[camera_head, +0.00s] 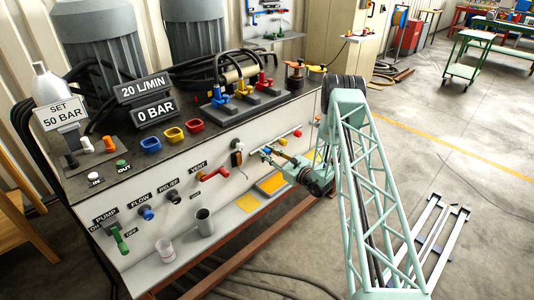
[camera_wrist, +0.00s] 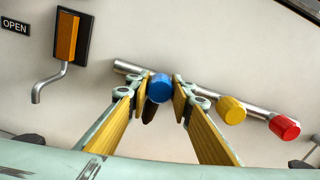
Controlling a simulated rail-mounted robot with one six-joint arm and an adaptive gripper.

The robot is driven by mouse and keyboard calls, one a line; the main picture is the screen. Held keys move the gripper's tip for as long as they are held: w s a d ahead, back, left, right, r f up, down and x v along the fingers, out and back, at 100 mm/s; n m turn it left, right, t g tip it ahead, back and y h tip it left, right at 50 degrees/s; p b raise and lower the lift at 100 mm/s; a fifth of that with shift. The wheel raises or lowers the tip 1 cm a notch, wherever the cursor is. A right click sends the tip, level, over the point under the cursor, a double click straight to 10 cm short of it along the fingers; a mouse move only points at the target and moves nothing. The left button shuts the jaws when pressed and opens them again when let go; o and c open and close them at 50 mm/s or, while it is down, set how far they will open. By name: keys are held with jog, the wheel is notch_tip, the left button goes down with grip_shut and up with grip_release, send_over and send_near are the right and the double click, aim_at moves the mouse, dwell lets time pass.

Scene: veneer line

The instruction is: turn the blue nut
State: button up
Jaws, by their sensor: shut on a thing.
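The blue nut (camera_wrist: 160,88) sits on a metal pipe (camera_wrist: 195,99) on the pale panel in the wrist view. My gripper (camera_wrist: 163,88) has its yellow-padded fingers on both sides of the nut and is shut on it. In the head view, my gripper (camera_head: 275,157) reaches the panel's right part, and the nut (camera_head: 267,150) is small and partly hidden there.
A yellow nut (camera_wrist: 231,110) and a red nut (camera_wrist: 284,127) sit to the right on the same pipe. An orange-handled tap (camera_wrist: 66,40) is to the left, beside an OPEN label (camera_wrist: 15,26). A grey cup (camera_head: 204,222) stands on the panel's lower ledge.

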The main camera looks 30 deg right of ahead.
jog(key=shift+m, duration=0.4)
jog(key=m, duration=0.5)
jog(key=shift+m, duration=2.7)
jog(key=o, duration=0.9)
jog(key=shift+d, duration=0.1)
jog(key=shift+v, duration=6)
